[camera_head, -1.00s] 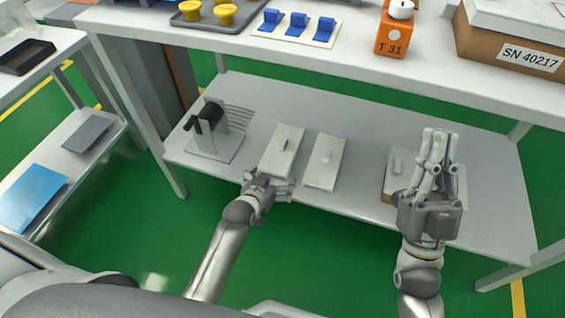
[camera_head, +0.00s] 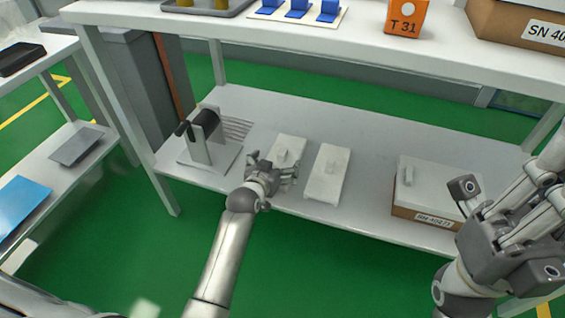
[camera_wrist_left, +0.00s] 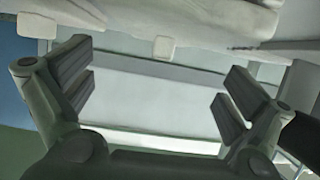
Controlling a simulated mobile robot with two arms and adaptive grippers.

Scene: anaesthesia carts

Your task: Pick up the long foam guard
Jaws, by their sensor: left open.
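I cannot tell for certain which object is the long foam guard. Two pale slabs lie side by side on the lower shelf in the head view: a left slab (camera_head: 291,147) with a small raised block on it, and a right slab (camera_head: 327,172). My left gripper (camera_head: 276,172) is open at the front end of the left slab and hides part of it. In the left wrist view the open fingers (camera_wrist_left: 158,88) stand wide apart with nothing between them. A white, soft-looking shape (camera_wrist_left: 215,18) crosses the top there. My right gripper (camera_head: 500,190) is at the lower right; its jaw opening is unclear.
A black roll on a stand (camera_head: 204,125) stands left of the slabs. A labelled box (camera_head: 434,219) with a pale top stands to the right. Bare shelf (camera_head: 372,185) shows between the right slab and the box.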

